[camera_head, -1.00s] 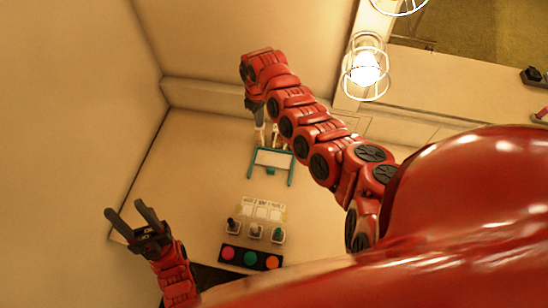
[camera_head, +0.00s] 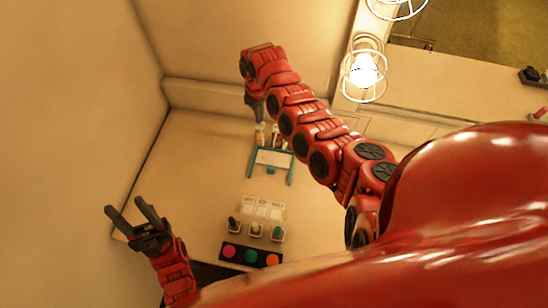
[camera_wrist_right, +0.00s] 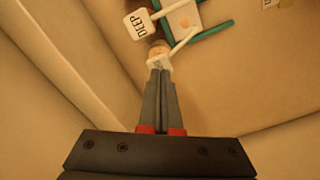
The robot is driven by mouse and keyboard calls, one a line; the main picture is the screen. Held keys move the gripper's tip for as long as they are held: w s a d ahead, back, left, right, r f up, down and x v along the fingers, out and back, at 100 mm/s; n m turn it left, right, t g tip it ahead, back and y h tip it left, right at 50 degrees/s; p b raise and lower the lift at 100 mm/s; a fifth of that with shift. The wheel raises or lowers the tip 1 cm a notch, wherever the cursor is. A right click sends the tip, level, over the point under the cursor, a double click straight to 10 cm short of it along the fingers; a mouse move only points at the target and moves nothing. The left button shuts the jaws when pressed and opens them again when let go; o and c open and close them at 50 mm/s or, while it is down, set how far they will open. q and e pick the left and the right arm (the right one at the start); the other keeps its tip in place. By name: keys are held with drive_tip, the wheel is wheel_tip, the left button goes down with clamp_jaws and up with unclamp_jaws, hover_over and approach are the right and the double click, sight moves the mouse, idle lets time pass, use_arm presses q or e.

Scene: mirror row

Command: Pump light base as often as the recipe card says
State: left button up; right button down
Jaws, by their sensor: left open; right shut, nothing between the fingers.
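My right gripper (camera_wrist_right: 160,80) is shut and empty, with its fingertips at the top of a pale pump bottle (camera_wrist_right: 158,60) with a white spout. Contact with the pump head cannot be told. A white tag reading "DEEP" (camera_wrist_right: 140,22) is just beyond, so which bottle is the light base is unclear. In the head view, pale pump bottles (camera_head: 260,132) stand behind a teal-framed stand (camera_head: 290,172). A white card (camera_head: 264,208) with small print stands nearer; its words are too small to read surely. My left gripper (camera_head: 134,218) is open and empty at the left.
Small cups (camera_head: 256,230) with dark, pale and green items stand in a row before the white card. A black strip (camera_head: 251,256) with red, green and orange discs lies nearer. A caged lamp (camera_head: 364,70) glows at upper right. The counter left of the stand is clear.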

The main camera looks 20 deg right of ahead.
wheel_tip(320, 180, up, 6)
drive_tip(key=p, duration=0.3)
drive_tip(key=shift+f, duration=0.1)
idle(0.5)
